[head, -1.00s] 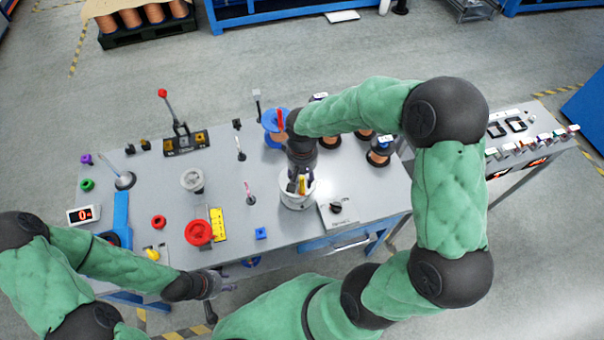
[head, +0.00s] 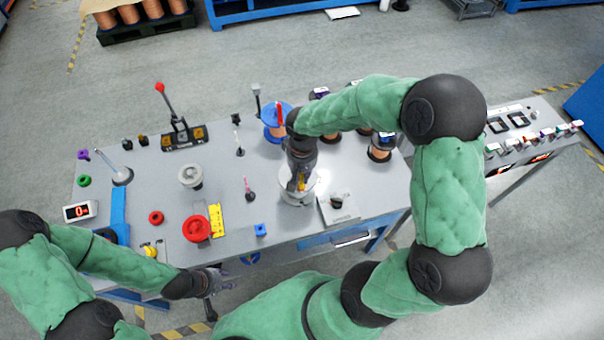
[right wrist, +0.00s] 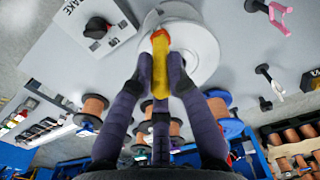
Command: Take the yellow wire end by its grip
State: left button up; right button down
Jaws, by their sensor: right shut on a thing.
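The yellow grip of the wire end (head: 302,182) stands at the white spool (head: 312,194) near the front of the grey table. In the right wrist view, the yellow grip (right wrist: 160,68) has an orange-red tip lying over the white spool (right wrist: 204,45). My right gripper (head: 299,184) is low over the spool, its fingers shut on the grip from both sides. Its fingers (right wrist: 160,82) partly cover the lower grip in the wrist view. The wire itself cannot be made out. My left gripper (head: 222,281) is off the table's front edge; its jaws are too small to read.
A grey box with a black knob (head: 337,203) stands just right of the spool. Copper spools (head: 380,148) and a blue-flanged spool (head: 276,120) are behind.

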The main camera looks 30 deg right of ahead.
jog(key=shift+r+p, duration=0.55)
jog(key=shift+r, duration=0.2)
dwell(0.9)
jog(key=shift+r, duration=0.3)
jog(key=shift+r+p, duration=0.8)
jog(key=shift+r, duration=0.15)
dwell(0.5)
